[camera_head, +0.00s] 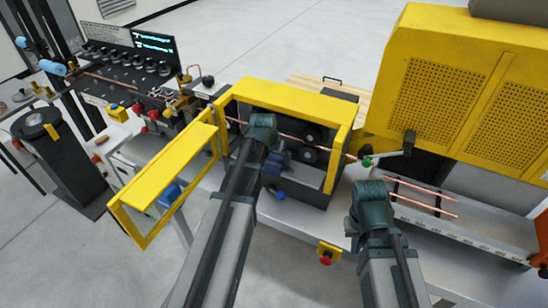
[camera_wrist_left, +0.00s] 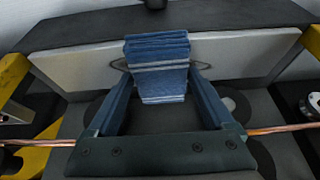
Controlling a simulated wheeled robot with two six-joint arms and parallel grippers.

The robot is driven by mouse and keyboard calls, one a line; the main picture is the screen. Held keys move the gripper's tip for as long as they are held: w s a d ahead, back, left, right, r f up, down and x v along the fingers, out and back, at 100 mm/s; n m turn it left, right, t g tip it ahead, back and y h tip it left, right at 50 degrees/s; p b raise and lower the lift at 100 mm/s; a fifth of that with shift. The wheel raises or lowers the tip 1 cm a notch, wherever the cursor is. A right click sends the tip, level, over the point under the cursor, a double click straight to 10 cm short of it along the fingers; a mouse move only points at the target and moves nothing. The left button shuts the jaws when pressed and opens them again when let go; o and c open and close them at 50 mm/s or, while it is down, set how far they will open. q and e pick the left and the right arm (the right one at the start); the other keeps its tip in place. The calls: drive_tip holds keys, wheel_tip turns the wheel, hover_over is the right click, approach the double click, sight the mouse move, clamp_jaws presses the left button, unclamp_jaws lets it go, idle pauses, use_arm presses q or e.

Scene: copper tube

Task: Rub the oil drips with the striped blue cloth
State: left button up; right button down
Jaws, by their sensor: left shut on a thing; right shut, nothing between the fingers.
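The striped blue cloth (camera_wrist_left: 158,62) is a folded blue pad with pale stripes, held between the fingertips of my left gripper (camera_wrist_left: 158,88). In the head view, my left gripper (camera_head: 281,158) is inside the yellow-framed opening of the machine, where the cloth is hard to tell from the fingers. In the left wrist view, the cloth is in front of a pale panel with a dark edge. My right gripper (camera_head: 353,230) is low, in front of the bench, mostly hidden by its own wrist, and it is shut and empty. I cannot make out any oil drips.
A copper tube (camera_head: 292,136) runs through the yellow frame (camera_head: 290,94); it also crosses behind the left gripper in the wrist view (camera_wrist_left: 280,128). An open yellow door (camera_head: 150,230) stands left. Copper tubes (camera_head: 425,200) lie on a right tray. A red button (camera_head: 325,258) is in front.

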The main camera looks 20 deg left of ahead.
use_arm(q)
drive_tip(key=shift+s+d, duration=0.15)
drive_tip(key=shift+d, duration=1.7)
drive_tip(key=shift+s+d+f, duration=0.1)
drive_tip(key=shift+s+d, duration=0.05)
drive_tip(key=shift+d, duration=0.8)
drive_tip(key=shift+s+d, duration=0.1)
drive_tip(key=shift+d, duration=0.8)
drive_tip(key=shift+w+a+r, duration=0.1)
drive_tip(key=shift+w+a, duration=0.05)
drive_tip(key=shift+a, duration=0.75)
drive_tip(key=shift+w+a+r, duration=0.1)
drive_tip(key=shift+w+a, duration=0.05)
drive_tip(key=shift+a, duration=0.85)
drive_tip(key=shift+w+a+f, duration=0.1)
drive_tip(key=shift+a+f, duration=0.05)
drive_tip(key=shift+a, duration=1.75)
